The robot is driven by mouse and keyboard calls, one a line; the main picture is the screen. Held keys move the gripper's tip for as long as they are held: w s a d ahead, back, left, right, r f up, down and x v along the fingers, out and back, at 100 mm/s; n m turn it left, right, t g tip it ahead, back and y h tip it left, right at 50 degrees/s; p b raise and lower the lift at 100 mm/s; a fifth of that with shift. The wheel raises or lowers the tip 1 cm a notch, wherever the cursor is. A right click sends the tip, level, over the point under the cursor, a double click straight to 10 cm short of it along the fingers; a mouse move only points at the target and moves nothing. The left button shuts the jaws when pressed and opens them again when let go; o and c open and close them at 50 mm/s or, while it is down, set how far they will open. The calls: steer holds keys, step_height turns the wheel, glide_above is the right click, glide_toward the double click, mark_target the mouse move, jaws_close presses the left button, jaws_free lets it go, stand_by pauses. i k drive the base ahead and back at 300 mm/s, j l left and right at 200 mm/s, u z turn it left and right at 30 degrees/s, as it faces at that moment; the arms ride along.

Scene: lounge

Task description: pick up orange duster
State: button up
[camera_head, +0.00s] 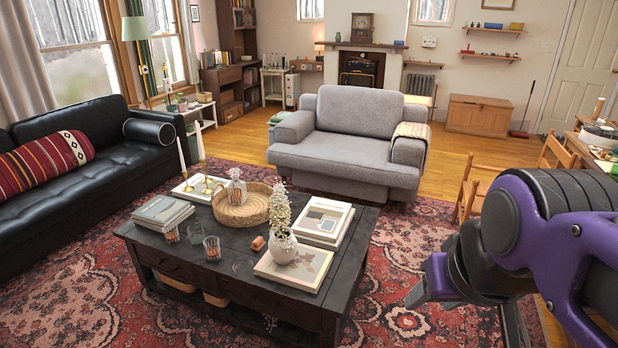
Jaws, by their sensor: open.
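A small orange-brown block (258,243), which looks like the orange duster, lies on the dark coffee table (190,262), near the middle of its top. It is too small to make out in detail. My gripper (464,304) is at the lower right, to the right of the table and well apart from the block. Its dark fingers are spread and nothing shows between them; the tip of one finger is cut off by the bottom edge.
Near the block stand a white vase with a plant (283,246), a glass (212,248), books (293,268) and a woven tray (228,213). A black sofa (110,170) is at left, a grey armchair (345,150) behind. Patterned rug (400,245) lies clear right of the table.

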mark_target(258, 243)
steer(key=i+j+z, duration=0.1)
steer(key=j, duration=0.2)
steer(key=i+j+z, duration=0.25)
steer(key=j, duration=0.35)
steer(key=i+j+z, duration=0.1)
steer(key=i+j, duration=0.15)
steer(key=i+j+z, duration=0.1)
steer(key=j, duration=0.3)
steer(key=i+j, duration=0.15)
steer(key=j, duration=0.25)
steer(key=i+j, duration=0.1)
steer(key=j, duration=0.3)
steer(key=i+j, duration=0.15)
steer(key=j, duration=0.3)
steer(key=i+j+z, duration=0.1)
steer(key=j, duration=0.3)
steer(key=j+u, duration=0.25)
steer(key=j, duration=0.6)
steer(key=i+l+z, duration=0.25)
steer(key=l, duration=0.1)
